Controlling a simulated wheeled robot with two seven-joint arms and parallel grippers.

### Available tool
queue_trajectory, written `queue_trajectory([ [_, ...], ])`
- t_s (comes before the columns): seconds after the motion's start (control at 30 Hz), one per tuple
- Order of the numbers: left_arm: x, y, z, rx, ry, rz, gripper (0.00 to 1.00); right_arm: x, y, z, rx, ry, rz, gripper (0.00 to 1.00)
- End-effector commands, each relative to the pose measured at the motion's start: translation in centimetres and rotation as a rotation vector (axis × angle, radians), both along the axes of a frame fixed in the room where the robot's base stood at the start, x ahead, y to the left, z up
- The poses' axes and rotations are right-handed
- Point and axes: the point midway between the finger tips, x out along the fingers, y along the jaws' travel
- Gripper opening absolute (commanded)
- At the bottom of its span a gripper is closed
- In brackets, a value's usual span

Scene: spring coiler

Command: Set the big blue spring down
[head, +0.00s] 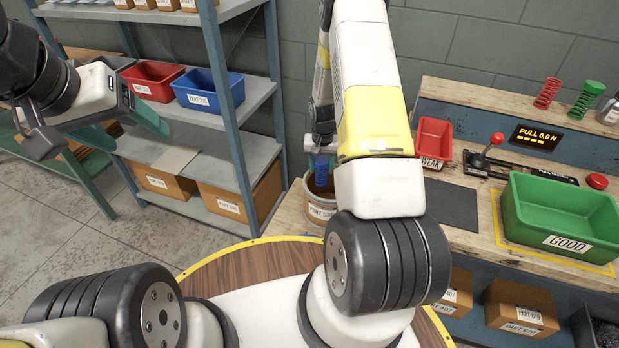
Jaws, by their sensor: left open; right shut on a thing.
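The big blue spring (321,167) is upright in my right gripper (321,147), which is shut on it, just left of my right forearm. The spring's lower end overlaps the mouth of a round white bucket (322,212) labelled PART; I cannot tell whether it is inside or above it. My forearm hides part of the gripper and the area behind. My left gripper (139,140) is open and empty at the upper left, in front of the shelf.
The workbench has a dark mat (447,205), a red WEAK bin (434,138), a green GOOD bin (565,215) and a pull tester with a red-knobbed lever (489,150). Red (547,93) and green (587,98) springs stand at the back. A grey shelf (255,95) holds red and blue bins.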

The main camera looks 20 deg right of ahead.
Motion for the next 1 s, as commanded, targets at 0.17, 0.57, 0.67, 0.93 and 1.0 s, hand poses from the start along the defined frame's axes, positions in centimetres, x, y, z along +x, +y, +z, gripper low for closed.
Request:
queue_trajectory([
  [0.17, 0.0, 0.0, 0.0, 0.0, 0.0, 0.0, 0.71, 0.8, -2.7, -4.8, -0.001, 0.001, -0.074, 0.0],
  [0.57, 0.0, 0.0, 0.0, 0.0, 0.0, 0.0, 0.71, 0.9, -3.9, -11.0, -0.002, 0.001, -0.11, 0.0],
  [0.67, 0.0, 0.0, 0.0, 0.0, 0.0, 0.0, 0.71, 1.0, -3.9, -12.5, -0.001, 0.0, -0.11, 0.0],
  [0.93, 0.0, 0.0, 0.0, 0.0, 0.0, 0.0, 0.71, 1.0, -3.9, -14.9, -0.002, -0.001, -0.108, 0.0],
  [1.0, 0.0, 0.0, 0.0, 0.0, 0.0, 0.0, 0.71, 1.0, -3.9, -16.0, -0.002, 0.0, -0.108, 0.0],
])
